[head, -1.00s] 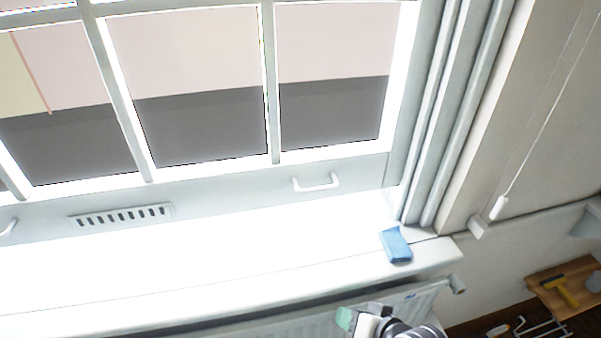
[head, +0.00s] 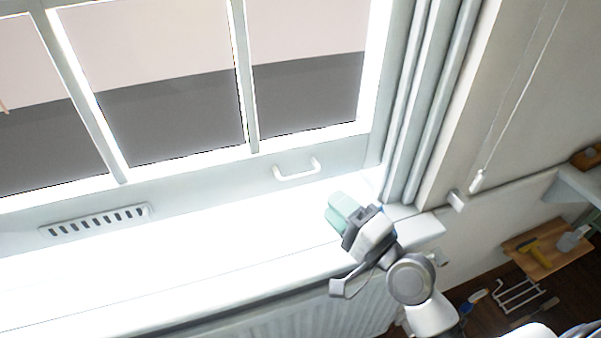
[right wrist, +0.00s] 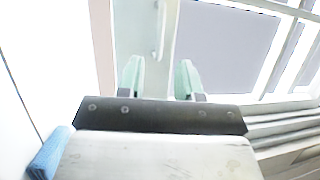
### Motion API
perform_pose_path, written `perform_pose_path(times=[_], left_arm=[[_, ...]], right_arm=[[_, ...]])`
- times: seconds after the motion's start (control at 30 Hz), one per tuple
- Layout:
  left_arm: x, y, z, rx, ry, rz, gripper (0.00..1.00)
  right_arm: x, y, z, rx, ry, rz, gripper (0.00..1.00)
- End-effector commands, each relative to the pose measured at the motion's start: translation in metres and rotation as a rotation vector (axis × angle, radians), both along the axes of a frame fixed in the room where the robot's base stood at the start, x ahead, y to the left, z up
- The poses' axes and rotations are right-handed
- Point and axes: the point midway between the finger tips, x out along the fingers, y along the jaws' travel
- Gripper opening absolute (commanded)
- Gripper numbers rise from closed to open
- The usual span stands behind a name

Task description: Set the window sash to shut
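The window sash (head: 190,183) is a pale frame with glazing bars. Its bottom rail carries a white pull handle (head: 297,170) and a slotted vent. Bright glare on the sill hides whether there is a gap under the rail. My right gripper (head: 338,212) has mint fingertips and is over the sill, below and right of the handle, not touching it. In the right wrist view the right gripper (right wrist: 159,80) is open and empty, with the handle (right wrist: 160,30) ahead between its fingers. My left gripper is not in view.
A blue sponge (right wrist: 48,154) lies at the lower left in the right wrist view; my right arm hides it in the head view. A radiator (head: 300,312) is under the sill. A blind cord (head: 478,180) hangs at right. A wooden shelf with tools (head: 540,262) stands low at right.

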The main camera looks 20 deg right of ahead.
Motion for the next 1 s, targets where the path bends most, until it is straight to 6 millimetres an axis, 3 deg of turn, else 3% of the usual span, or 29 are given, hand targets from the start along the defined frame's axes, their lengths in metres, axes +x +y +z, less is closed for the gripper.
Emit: perform_pose_path(times=[0.3, 0.5, 0.93, 1.0], left_arm=[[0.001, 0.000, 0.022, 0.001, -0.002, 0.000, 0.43], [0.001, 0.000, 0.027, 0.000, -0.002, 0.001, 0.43], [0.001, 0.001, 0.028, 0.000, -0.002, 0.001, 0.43], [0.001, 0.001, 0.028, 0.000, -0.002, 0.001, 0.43]], right_arm=[[0.053, 0.025, 0.013, -0.001, 0.000, 0.002, 0.35], [0.078, 0.037, 0.015, -0.004, 0.001, 0.001, 0.35], [0.087, 0.041, 0.014, -0.007, 0.002, 0.002, 0.35], [0.087, 0.041, 0.014, -0.007, 0.002, 0.002, 0.24]])
